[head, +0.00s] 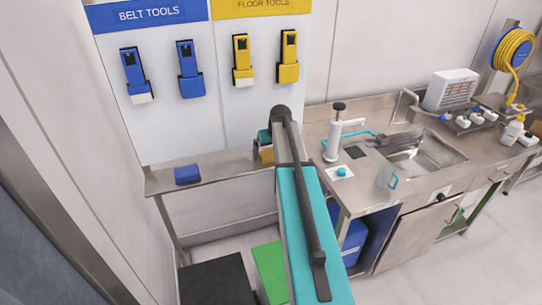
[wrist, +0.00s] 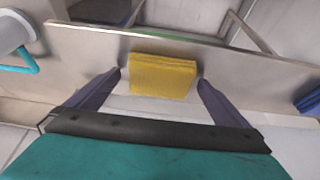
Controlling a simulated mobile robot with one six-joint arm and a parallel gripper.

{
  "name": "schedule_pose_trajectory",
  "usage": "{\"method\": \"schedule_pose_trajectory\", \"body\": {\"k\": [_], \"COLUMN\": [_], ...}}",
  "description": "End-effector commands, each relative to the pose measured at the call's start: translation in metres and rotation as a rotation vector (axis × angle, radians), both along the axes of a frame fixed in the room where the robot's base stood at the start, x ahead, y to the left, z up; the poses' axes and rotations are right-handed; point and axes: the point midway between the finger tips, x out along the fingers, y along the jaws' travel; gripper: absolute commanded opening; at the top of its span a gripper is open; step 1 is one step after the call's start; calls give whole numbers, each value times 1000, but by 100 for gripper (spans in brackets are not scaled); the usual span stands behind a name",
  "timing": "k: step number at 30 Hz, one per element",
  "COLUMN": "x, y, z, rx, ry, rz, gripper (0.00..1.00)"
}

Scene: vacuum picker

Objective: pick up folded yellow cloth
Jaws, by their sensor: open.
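The folded yellow cloth (wrist: 162,76) lies on a narrow steel shelf in the wrist view, near the middle. In the head view only a small part of the cloth (head: 266,154) shows beside my arm, which hides the rest. My gripper (wrist: 158,80) is open, with one dark finger on each side of the cloth in the picture. The fingers look apart from the cloth; I cannot tell how far above or short of it they are.
A folded blue cloth (head: 188,174) lies on the shelf (head: 222,167) to the left. Blue and yellow tools hang on the board (head: 219,110) behind.

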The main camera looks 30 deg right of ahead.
Motion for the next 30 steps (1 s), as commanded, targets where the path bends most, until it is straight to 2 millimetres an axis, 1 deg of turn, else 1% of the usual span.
{"method": "schedule_pose_trajectory", "body": {"k": [6,14,25,30], "x": [0,0,0,1], "y": [0,1,1,1], "z": [0,0,1,6], "rx": [0,0,0,-1], "ry": [0,0,0,-1], "rz": [0,1,1,1], "gripper": [100,56,55,55]}}
